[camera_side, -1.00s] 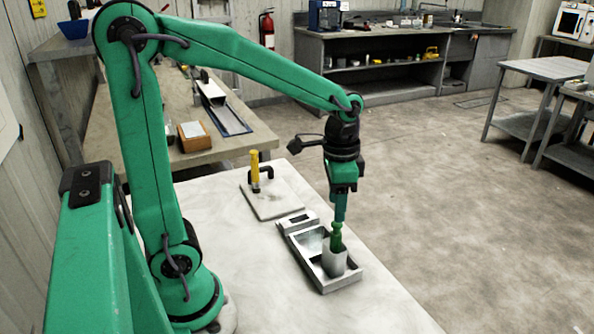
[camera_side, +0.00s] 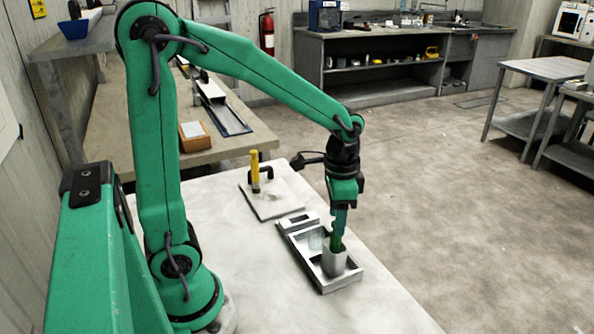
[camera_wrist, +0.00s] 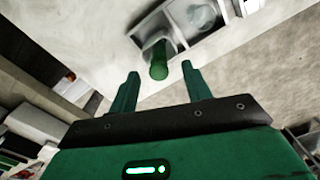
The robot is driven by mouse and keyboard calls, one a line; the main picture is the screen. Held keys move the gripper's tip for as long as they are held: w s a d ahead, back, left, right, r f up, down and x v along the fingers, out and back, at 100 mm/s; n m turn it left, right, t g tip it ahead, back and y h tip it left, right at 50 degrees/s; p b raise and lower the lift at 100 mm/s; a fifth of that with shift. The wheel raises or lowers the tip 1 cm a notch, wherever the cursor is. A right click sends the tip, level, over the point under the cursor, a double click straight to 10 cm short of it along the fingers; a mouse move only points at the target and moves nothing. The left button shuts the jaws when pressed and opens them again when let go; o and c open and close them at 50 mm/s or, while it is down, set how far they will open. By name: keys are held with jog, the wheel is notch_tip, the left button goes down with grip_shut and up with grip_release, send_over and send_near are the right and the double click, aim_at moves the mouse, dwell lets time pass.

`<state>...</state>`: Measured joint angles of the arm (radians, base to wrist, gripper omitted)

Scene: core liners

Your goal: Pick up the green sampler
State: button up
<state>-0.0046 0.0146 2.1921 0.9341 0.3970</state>
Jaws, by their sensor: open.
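The green sampler (camera_wrist: 159,64) stands in a pale upright holder (camera_side: 334,262) at the front end of a grey metal tray (camera_side: 325,287). In the side view its top (camera_side: 337,243) shows just below my fingers. My gripper (camera_side: 338,232) points down over it. In the wrist view my gripper (camera_wrist: 158,70) is open, with one finger to each side of the sampler's end and a gap on both sides. The sampler's lower part is hidden inside the holder.
A clear object (camera_wrist: 198,14) lies in the tray behind the holder. A white plate with a yellow-handled tool (camera_side: 255,168) sits farther back left on the pale table (camera_side: 240,245). The table is clear between the tray and my base.

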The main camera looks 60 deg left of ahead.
send_over(335, 252)
jog(key=a, duration=0.1)
jog(key=shift+w+f, duration=0.2)
jog(key=shift+f, duration=0.9)
jog(key=shift+w+f, duration=0.15)
jog(key=shift+f, duration=0.95)
grip_shut()
